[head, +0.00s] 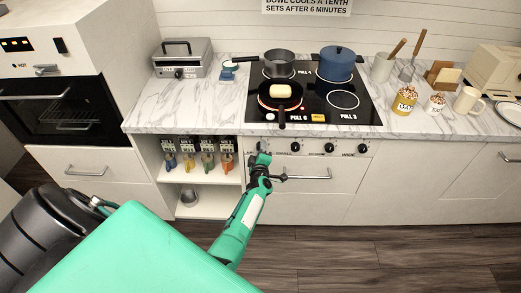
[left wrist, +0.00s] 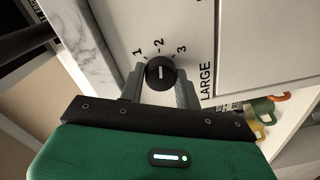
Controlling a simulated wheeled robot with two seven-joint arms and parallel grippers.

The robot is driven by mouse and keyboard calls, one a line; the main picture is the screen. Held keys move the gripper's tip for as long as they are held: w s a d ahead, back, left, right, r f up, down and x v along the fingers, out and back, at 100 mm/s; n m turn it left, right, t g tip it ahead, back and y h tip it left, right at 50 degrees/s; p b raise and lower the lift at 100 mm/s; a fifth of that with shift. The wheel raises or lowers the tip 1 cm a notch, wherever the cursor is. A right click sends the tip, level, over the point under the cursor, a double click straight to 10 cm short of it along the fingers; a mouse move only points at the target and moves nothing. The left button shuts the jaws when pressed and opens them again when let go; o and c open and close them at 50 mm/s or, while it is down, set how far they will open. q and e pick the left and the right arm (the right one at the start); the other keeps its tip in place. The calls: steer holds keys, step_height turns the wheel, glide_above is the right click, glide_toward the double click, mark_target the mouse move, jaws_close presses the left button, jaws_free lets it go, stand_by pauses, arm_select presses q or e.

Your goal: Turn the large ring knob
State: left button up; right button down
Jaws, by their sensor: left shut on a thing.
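The large ring knob (left wrist: 159,73) is a round black knob on the white front panel, with the word LARGE and the marks 1, 2 and 3 around it in the left wrist view. My left gripper (left wrist: 160,82) has its two fingers on either side of the knob and is shut on it. In the head view my left gripper (head: 262,158) reaches the left end of the knob row below the cooktop and mostly hides this knob. My right gripper does not show.
The black cooktop (head: 343,112) above holds a pan (head: 281,107) with a yellow block on a glowing ring, a grey pot (head: 279,63) and a blue pot (head: 337,64). More knobs (head: 329,147) sit to the right. A drawer handle (head: 308,177) is close below my gripper. Mugs (head: 208,161) stand on the open shelf at left.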

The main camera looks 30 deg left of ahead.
arm_select(q)
steer(key=shift+f, duration=0.1)
steer(key=o, duration=1)
steer(key=shift+c, duration=0.2)
steer(key=p+v, duration=0.5)
steer(key=v, duration=0.9)
steer(key=shift+p, duration=0.35)
